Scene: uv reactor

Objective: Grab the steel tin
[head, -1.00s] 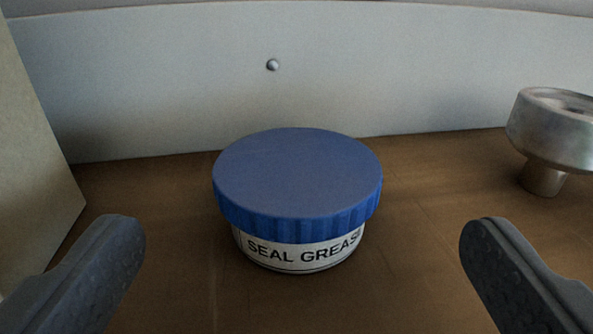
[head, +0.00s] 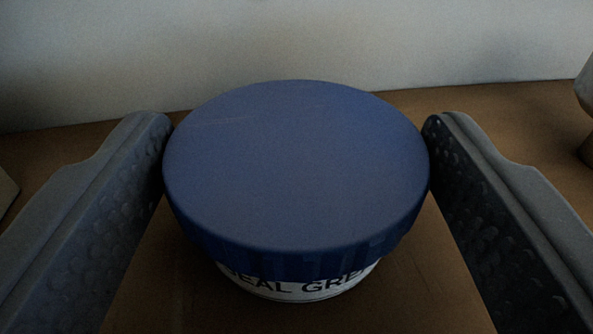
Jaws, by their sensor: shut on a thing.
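A round tin with a wide blue ribbed lid (head: 296,170) stands upright on the brown surface in the head view. Its pale body (head: 300,290) carries dark lettering, partly cut off by the lid's shadow and curve, reading like "SEAL GRE...". My gripper (head: 297,150) has one dark textured finger on each side of the lid. Both fingertips touch the lid's rim, and the gripper is shut on it. The tin's far side is hidden by the lid.
A pale wall (head: 300,40) rises close behind the tin. A metal part (head: 585,95) is cut off at the right edge. A pale block (head: 6,190) shows at the left edge. The brown surface (head: 440,270) is bare around the tin.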

